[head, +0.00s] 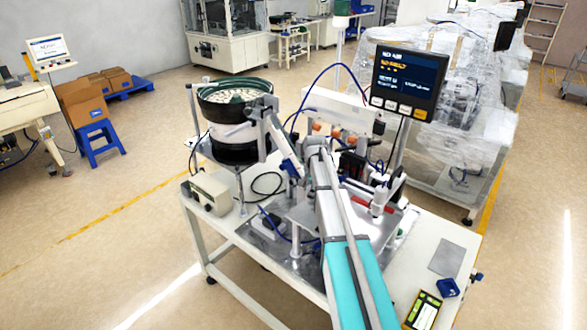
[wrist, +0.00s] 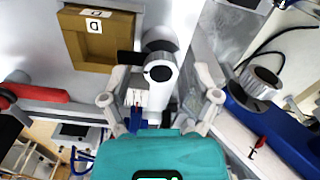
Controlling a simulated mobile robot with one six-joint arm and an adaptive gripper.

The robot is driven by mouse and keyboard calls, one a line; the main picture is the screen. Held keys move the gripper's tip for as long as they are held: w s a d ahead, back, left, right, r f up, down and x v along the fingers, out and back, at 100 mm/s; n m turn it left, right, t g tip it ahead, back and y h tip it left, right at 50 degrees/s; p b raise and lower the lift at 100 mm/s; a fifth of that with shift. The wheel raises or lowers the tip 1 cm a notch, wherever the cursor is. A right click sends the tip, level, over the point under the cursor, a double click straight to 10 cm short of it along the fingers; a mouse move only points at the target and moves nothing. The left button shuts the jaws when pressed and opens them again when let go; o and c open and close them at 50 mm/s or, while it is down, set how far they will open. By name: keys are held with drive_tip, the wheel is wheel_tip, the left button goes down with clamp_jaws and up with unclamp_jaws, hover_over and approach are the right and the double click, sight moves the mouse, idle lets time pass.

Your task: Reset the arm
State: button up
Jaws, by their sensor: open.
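My gripper (wrist: 161,88) is open in the wrist view, with its pale fingers spread left and right. A white cylindrical part with a dark ring (wrist: 160,72) shows between the fingers; I cannot tell whether they touch it. Nothing is visibly held. In the head view my arm reaches from the bottom edge over the bench, and its own links hide the gripper there.
The bowl feeder (head: 233,131) stands left of my arm on the white bench (head: 222,238). A display (head: 409,80) rises at right. The wrist view shows a brown block (wrist: 72,42), red lever (wrist: 38,93) and blue part (wrist: 275,130) nearby. Open floor lies left.

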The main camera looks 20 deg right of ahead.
drive_tip(key=s+a+n, duration=0.4)
drive_tip(key=s+a, duration=0.4)
drive_tip(key=s, duration=0.4)
drive_tip(key=s+a+n, duration=0.5)
drive_tip(key=s+a, duration=0.4)
drive_tip(key=s, duration=0.3)
drive_tip(key=shift+s+d+f+b, duration=0.1)
drive_tip(key=shift+s+f+b, duration=0.15)
drive_tip(key=shift+f+b, duration=0.65)
drive_tip(key=shift+s+d+f+b, duration=0.1)
drive_tip(key=shift+s+f+b, duration=0.2)
drive_tip(key=shift+f+b, duration=0.65)
drive_tip(key=shift+s+f+b, duration=0.25)
drive_tip(key=shift+f+b, duration=0.65)
